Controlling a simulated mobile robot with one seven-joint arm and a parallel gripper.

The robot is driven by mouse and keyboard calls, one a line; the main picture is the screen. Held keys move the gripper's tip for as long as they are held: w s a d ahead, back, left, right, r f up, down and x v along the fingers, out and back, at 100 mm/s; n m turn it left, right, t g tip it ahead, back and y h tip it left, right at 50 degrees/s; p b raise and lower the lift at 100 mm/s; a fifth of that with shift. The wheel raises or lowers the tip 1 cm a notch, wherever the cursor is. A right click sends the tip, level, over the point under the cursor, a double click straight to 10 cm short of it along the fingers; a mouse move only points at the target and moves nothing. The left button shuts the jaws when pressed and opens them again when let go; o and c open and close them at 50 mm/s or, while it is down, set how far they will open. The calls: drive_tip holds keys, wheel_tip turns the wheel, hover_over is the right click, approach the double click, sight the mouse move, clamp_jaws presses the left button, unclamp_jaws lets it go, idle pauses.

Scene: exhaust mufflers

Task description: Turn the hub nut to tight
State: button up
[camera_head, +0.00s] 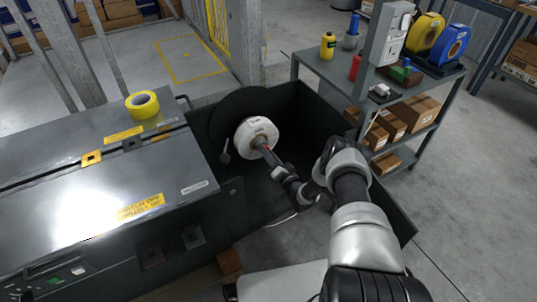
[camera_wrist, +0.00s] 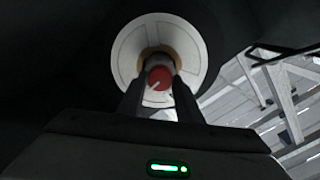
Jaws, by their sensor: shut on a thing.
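The hub nut shows in the wrist view as a red round cap (camera_wrist: 160,78) with a pale line across its face. It sits at the centre of a white round hub (camera_wrist: 130,52), in front of a tan ring. The white hub also shows in the head view (camera_head: 252,133), mounted against a large black disc. My gripper (camera_wrist: 158,92) has its two dark fingers on either side of the red nut and is shut on it. In the head view my gripper (camera_head: 266,150) reaches the hub's centre, and the nut is mostly hidden there.
A dark open-topped bin (camera_head: 300,110) surrounds the hub and my forearm. A grey machine cabinet (camera_head: 90,190) with yellow tape (camera_head: 143,104) on top stands at the left. A shelf cart (camera_head: 425,85) with bottles, tape rolls and boxes stands at the right.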

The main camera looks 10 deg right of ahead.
drive_tip(key=shift+w+r+m, duration=0.1)
drive_tip(key=shift+m, duration=0.2)
drive_tip(key=o, duration=1)
drive_tip(key=shift+o, duration=0.2)
drive_tip(key=shift+s, duration=0.2)
